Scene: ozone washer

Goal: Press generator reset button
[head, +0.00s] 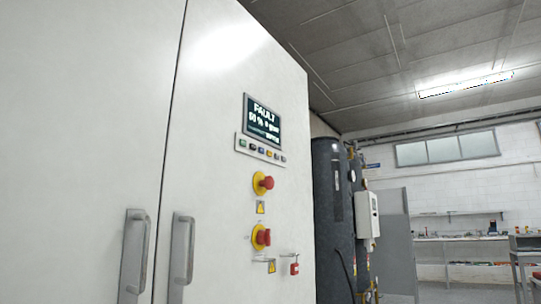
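A tall white cabinet (225,110) fills the left and middle of the head view. Its display (262,121) reads "FAULT" with smaller text below. Under the display is a strip of several small coloured buttons (260,149); their labels are too small to read, so I cannot tell which is the reset button. Below sit a red mushroom button on a yellow base (264,183) and a red rotary switch on a yellow plate (262,237). A red padlock (294,268) hangs at the lower right. Neither of my grippers is in view.
Two vertical handles (136,250) (182,250) stick out from the cabinet doors. Dark tanks (332,210) with a white box (367,214) stand behind the cabinet's right edge. A workbench (460,238) and a grey table (525,250) are at the far right.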

